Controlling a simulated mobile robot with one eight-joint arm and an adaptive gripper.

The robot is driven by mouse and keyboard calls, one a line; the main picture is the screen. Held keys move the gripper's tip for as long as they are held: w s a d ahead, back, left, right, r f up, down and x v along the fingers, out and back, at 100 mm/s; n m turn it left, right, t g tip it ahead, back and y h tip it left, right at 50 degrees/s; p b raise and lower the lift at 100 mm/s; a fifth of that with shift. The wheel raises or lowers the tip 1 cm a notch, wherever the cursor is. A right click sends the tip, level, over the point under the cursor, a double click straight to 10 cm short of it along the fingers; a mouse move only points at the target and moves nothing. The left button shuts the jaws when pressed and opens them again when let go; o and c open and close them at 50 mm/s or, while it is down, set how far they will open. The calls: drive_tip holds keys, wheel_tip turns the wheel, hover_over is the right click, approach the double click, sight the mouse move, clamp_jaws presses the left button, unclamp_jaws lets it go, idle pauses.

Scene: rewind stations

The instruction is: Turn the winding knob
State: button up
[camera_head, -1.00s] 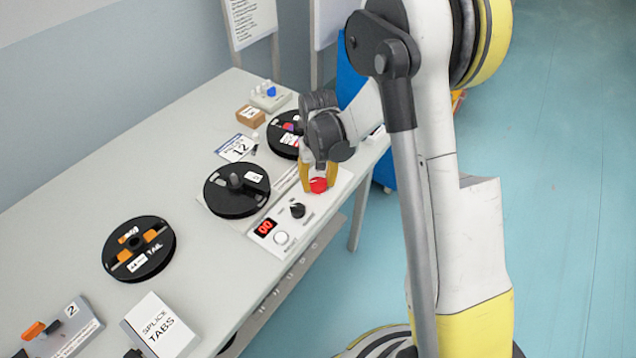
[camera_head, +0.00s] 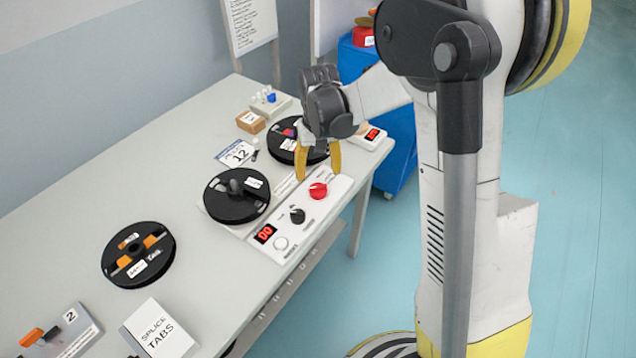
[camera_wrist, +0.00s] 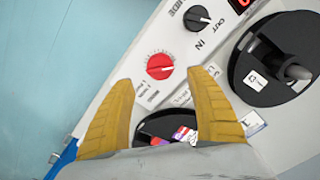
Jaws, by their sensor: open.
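A red round knob (camera_head: 318,190) with a white pointer mark sits on the white control panel (camera_head: 280,228). It also shows in the wrist view (camera_wrist: 160,66), between and beyond my fingertips, with small lettering beside it that I cannot read fully. My gripper (camera_head: 318,175) is open and empty just above the red knob, apart from it. Its two yellow fingers also show in the wrist view (camera_wrist: 160,78). A black knob (camera_head: 297,215) is on the same panel; in the wrist view (camera_wrist: 197,18) it has IN and OUT lettering beside it.
A black reel (camera_head: 225,207) stands beside the panel, and another (camera_head: 283,148) lies partly behind my gripper. A third reel marked TAIL (camera_head: 122,275) and a splice tabs box (camera_head: 160,328) are nearer on the table (camera_head: 60,220). A blue cabinet (camera_head: 400,150) stands beyond the table's end.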

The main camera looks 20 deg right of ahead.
sight(319, 187)
drive_tip(key=shift+r, duration=2.35)
drive_tip(key=s+r+t, duration=0.3)
drive_tip(key=s+r, duration=0.2)
drive_tip(key=s, duration=0.5)
drive_tip(key=s+r+t, duration=0.4)
drive_tip(key=s+r, duration=0.1)
drive_tip(key=s, duration=0.5)
drive_tip(key=shift+r+n, duration=0.2)
drive_tip(key=shift+n, duration=0.1)
